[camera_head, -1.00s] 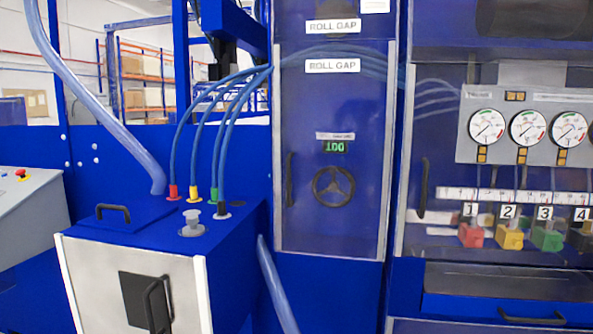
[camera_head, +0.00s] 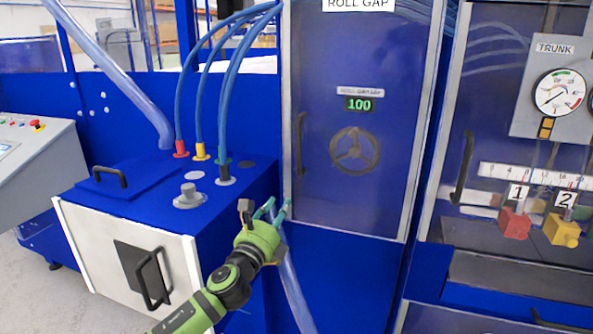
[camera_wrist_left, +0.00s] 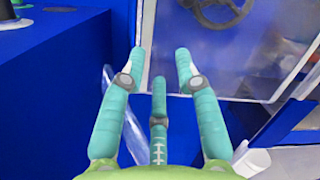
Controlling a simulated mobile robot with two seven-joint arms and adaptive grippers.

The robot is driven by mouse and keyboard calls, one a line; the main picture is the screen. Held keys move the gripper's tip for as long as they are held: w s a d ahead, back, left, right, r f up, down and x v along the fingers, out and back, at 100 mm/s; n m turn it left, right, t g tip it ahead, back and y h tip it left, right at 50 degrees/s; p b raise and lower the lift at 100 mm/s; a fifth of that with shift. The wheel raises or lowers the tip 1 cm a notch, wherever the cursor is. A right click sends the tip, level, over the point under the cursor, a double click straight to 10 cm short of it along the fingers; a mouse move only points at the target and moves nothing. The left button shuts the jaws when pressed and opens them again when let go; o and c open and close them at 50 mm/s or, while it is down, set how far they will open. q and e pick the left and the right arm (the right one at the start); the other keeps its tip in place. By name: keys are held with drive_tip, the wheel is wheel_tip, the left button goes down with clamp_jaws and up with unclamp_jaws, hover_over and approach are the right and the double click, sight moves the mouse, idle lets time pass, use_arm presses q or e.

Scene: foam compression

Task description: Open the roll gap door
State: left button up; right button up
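The roll gap door (camera_head: 345,205) is a transparent panel in a grey frame, and it is shut. Behind it are a dark handwheel (camera_head: 355,149) and a green display reading 100. Its black vertical handle (camera_head: 300,145) is on the left edge. My left gripper (camera_head: 277,208) is below and left of the handle, apart from it, in front of the door's lower left corner. In the left wrist view the teal fingers (camera_wrist_left: 160,80) are spread with nothing between them, and the door's lower part (camera_wrist_left: 225,75) is ahead. The handle is not seen there. My right gripper is not in view.
A blue box (camera_head: 150,195) with a white front, hoses and black handles stands left of the door. A blue hose (camera_head: 292,285) runs down near my left gripper. A neighbouring cabinet with its own black handle (camera_head: 462,168) is at right.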

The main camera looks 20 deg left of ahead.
use_arm(q)
wheel_tip(320, 180, up, 13)
drive_tip(key=d+m+t+h, duration=0.15)
drive_tip(key=m+h, duration=0.25)
drive_tip(key=m, duration=0.5)
drive_tip(key=shift+t, duration=0.25)
drive_tip(key=shift+w+a+f+p+x, duration=0.15)
drive_tip(key=shift+p+x, duration=0.15)
drive_tip(key=shift+x, duration=0.9)
drive_tip(key=shift+a+f+p+x, duration=0.1)
drive_tip(key=shift+p+x, duration=0.15)
drive_tip(key=shift+x, duration=0.9)
drive_tip(key=shift+w+f+p+x, duration=0.15)
drive_tip(key=shift+p+x, duration=0.15)
drive_tip(key=shift+x, duration=0.9)
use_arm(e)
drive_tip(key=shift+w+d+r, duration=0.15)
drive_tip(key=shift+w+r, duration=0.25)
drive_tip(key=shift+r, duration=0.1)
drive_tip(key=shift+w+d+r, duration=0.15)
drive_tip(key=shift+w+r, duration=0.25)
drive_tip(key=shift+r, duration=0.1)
use_arm(q)
clamp_jaws()
